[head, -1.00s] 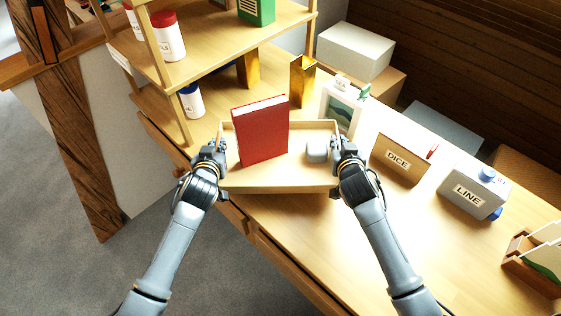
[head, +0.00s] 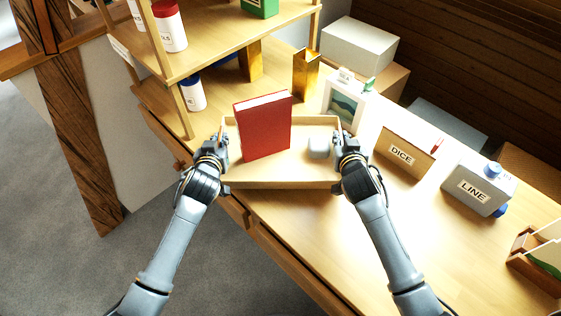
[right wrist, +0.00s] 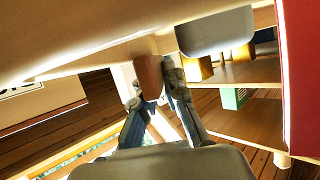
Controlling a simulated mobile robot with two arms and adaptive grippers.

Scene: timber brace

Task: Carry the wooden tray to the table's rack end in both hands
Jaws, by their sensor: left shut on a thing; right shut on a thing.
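The wooden tray (head: 285,183) is in the middle of the head view, at the rack end of the table. A red book (head: 265,128) stands upright in it, and a small pale block (head: 320,147) sits at its right side. My left gripper (head: 221,142) is shut on the tray's left side. My right gripper (head: 341,143) is shut on its right side; its fingers (right wrist: 160,80) also show in the right wrist view. I cannot tell whether the tray's underside touches the table (head: 300,230).
The wooden rack (head: 215,45) with bottles stands behind and left of the tray. A gold vase (head: 305,75) and a picture frame (head: 345,104) stand close behind it. To the right are the DICE box (head: 403,154) and LINE container (head: 479,188). The front table surface is clear.

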